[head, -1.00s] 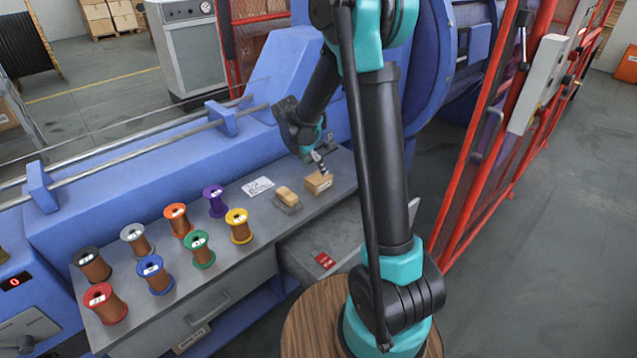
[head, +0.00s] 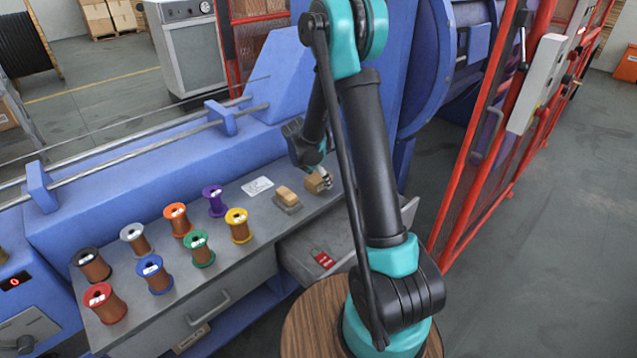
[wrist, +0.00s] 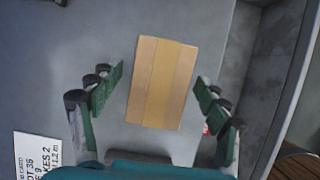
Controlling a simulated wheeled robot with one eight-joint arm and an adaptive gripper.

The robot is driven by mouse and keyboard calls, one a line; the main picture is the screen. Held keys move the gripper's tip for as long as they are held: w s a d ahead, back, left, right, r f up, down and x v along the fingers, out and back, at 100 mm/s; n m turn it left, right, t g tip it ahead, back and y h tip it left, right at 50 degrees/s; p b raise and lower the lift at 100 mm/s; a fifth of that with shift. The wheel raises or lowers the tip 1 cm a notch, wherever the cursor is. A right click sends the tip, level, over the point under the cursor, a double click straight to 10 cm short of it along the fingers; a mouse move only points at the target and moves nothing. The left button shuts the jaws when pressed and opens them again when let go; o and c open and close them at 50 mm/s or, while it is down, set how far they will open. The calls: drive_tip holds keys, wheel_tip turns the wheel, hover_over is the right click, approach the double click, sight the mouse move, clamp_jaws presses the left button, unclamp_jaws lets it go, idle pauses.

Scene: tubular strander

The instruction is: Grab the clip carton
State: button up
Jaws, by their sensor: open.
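The clip carton (wrist: 161,83) is a small tan cardboard box with a paler tape band along its middle. In the wrist view it lies on the grey bench top, between and slightly ahead of my two green finger pads, with a gap on each side. My gripper (wrist: 156,97) is open and empty.
A white printed card (head: 257,187) lies further left, then several coloured wire spools (head: 202,249). An open drawer with a red tag (head: 322,259) juts out below the bench edge.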

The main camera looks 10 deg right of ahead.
drive_tip(key=c, duration=1.5)
drive_tip(key=shift+o, duration=0.2)
drive_tip(key=shift+r, duration=0.15)
